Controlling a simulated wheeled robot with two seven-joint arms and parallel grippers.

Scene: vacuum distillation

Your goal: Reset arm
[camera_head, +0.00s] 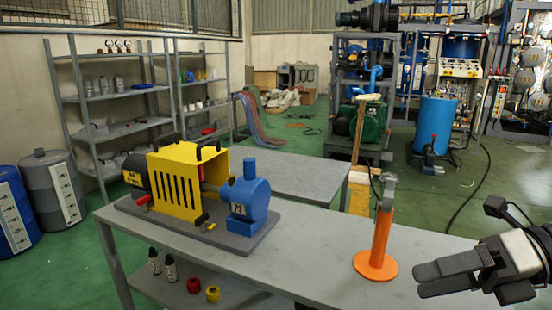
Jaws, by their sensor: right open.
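My right gripper (424,280) comes in at the lower right edge of the head view. Its two dark fingers point left and are apart, with nothing seen between them. It shows over the right end of the grey workbench (322,250), to the right of an orange stand (379,240) with a round base and a grey top piece. A pump unit with a yellow slotted guard (187,185) and a blue housing (248,200) marked P3 sits on the bench's left part. My left gripper is not in view.
Two small dark bottles (170,268), a red item (194,285) and a yellow item (213,293) rest on the bench's lower shelf. A second grey table (295,172) stands behind. The bench's middle is clear.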

